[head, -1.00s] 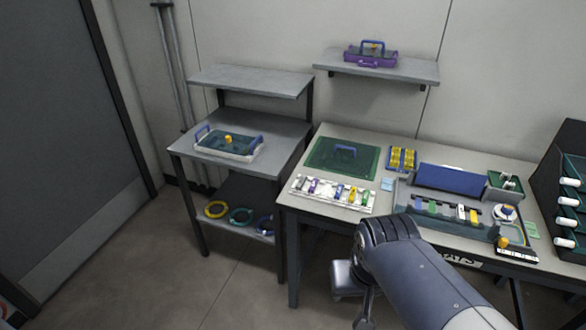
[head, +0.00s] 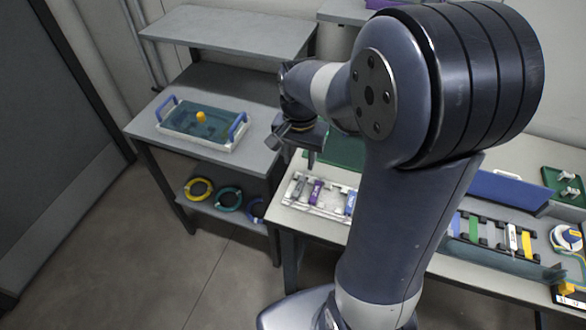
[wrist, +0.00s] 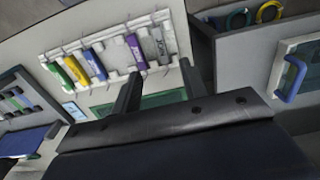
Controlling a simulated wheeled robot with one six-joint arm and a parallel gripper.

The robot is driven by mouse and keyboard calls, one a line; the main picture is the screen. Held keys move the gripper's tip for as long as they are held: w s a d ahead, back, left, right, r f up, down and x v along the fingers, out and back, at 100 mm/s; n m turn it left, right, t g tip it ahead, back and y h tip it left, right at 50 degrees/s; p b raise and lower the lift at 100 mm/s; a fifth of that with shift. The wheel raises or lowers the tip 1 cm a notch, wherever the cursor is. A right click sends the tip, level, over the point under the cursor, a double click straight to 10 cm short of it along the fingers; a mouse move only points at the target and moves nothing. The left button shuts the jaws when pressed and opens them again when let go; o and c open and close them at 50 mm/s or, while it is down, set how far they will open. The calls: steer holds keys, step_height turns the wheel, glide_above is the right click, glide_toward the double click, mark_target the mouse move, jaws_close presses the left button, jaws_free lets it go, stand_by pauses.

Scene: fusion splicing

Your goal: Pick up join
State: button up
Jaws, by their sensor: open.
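A white rack (wrist: 110,47) holds a row of coloured pieces on the bench. From the left in the wrist view they are green, yellow, blue, purple (wrist: 137,57) and grey (wrist: 160,45). The grey piece bears dark lettering, too small to read surely; I cannot tell which piece is the join. In the head view the rack (head: 329,210) is partly hidden by my arm, with the grey (head: 299,186) and purple (head: 316,191) pieces showing. My gripper (wrist: 159,68) is open and empty; the grey piece appears between its fingertips, apart from them.
A side table left of the bench carries a blue-handled tray (head: 203,128) with a yellow knob. Coloured rings (head: 228,199) lie on its lower shelf. A blue panel (head: 508,190) and a white spool (head: 566,238) stand to the right. A green mat (head: 347,153) lies behind the rack.

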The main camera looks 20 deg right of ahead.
glide_above(299, 186)
step_height(299, 186, down, 5)
steer(key=shift+s+a+r, duration=0.1)
steer(key=shift+s, duration=0.05)
steer(key=shift+w+f, duration=0.15)
steer(key=shift+f, duration=1.35)
steer(key=shift+w+f, duration=0.1)
steer(key=shift+f, duration=1.35)
jaws_close()
